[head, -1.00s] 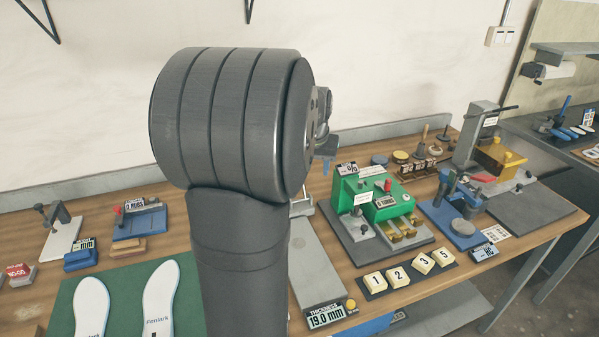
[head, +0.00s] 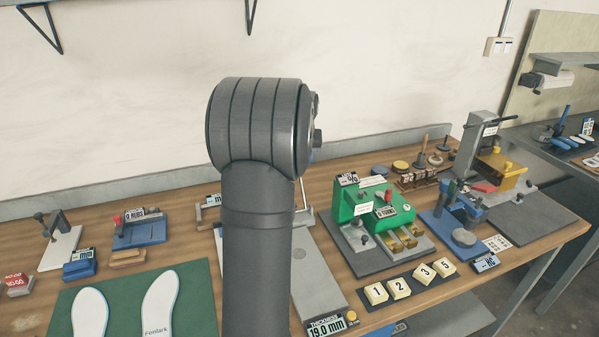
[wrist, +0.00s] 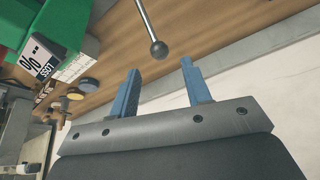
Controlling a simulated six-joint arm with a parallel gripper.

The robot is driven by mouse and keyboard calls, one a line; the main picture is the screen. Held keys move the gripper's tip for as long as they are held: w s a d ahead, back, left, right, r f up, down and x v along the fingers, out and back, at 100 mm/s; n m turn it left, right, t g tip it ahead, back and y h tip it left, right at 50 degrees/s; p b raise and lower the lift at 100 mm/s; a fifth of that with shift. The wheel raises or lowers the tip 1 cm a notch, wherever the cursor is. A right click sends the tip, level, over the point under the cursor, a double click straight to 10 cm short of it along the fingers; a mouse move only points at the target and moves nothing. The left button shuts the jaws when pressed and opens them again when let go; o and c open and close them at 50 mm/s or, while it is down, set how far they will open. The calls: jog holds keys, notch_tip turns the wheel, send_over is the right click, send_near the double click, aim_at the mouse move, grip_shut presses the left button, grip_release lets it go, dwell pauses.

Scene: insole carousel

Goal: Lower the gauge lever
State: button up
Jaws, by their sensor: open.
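The gauge lever is a thin metal rod with a dark ball at its end. In the wrist view the ball (wrist: 158,50) is just beyond my gripper's fingertips, roughly centred between them, with no contact visible. My gripper (wrist: 159,67) has two blue fingers, spread open and empty. In the head view my arm hides the gripper. Part of the lever rod (head: 304,194) stands upright just right of my arm. The gauge's grey base plate (head: 318,272) is partly hidden by my arm; its thickness display (head: 326,327) reads 19.0 mm.
A green machine (head: 359,201) on a grey base stands right of the gauge. Numbered blocks (head: 400,287) sit before it. A blue fixture (head: 457,222) is farther right. White insoles (head: 160,303) lie on a green mat at left. The wall (head: 120,110) rises behind the table.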

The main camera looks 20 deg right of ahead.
jog(key=x, duration=0.7)
grip_shut()
